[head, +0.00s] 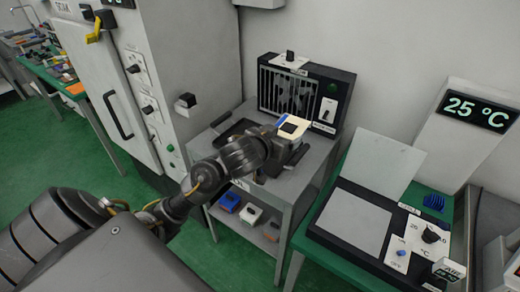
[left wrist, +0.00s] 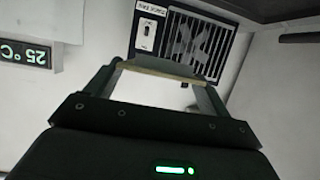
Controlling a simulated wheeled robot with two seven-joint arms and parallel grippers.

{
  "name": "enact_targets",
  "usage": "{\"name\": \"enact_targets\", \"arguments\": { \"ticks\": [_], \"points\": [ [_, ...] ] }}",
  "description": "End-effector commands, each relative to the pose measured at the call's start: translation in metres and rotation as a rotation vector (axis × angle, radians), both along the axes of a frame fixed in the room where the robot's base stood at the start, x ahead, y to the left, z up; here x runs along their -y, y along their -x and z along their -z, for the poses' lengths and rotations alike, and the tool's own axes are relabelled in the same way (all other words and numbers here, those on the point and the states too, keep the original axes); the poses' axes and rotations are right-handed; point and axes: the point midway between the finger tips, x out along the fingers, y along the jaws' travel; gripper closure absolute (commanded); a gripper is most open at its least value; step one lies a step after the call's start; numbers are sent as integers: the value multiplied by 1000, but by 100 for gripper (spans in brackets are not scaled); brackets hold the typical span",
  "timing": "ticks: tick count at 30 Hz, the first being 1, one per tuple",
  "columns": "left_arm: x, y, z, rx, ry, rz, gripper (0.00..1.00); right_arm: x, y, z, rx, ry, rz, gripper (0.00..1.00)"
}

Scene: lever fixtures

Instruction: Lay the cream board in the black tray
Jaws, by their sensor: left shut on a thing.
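My left gripper (head: 292,142) is shut on the cream board (head: 292,124), holding it above the grey cart in front of the fan unit. The board is a small cream piece with a dark square on top and a blue edge at its left. In the left wrist view the board's thin cream edge (left wrist: 160,77) spans between the two fingers. The black tray (head: 222,117) appears as a flat dark shape on the cart top, left of the gripper; my arm hides part of it. My right gripper is not in view.
A black fan unit (head: 323,88) with a grille and switch stands at the back of the cart (head: 205,145). A tall grey cabinet (head: 185,50) stands to the left. A hotplate-like unit (head: 355,222) sits on the green table to the right. Colored bins (head: 250,213) are on the lower shelf.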

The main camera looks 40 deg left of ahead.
Motion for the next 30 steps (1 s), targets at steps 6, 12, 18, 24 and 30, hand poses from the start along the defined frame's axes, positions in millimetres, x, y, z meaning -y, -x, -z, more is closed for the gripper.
{"name": "enact_targets", "arguments": {
  "ticks": [6, 12, 18, 24, 30],
  "points": [
    [-18, 16, 44, -32, 9, 40, 46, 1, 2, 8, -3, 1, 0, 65],
    [-24, 14, 50, -35, 13, 41, 46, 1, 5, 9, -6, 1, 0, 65],
    [-61, -10, 71, -38, 12, 36, 46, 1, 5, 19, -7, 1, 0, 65],
    [-101, -38, 99, -40, 16, 38, 46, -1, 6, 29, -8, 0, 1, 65],
    [-122, -54, 130, -37, 14, 39, 46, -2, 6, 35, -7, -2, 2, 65]
  ]
}}
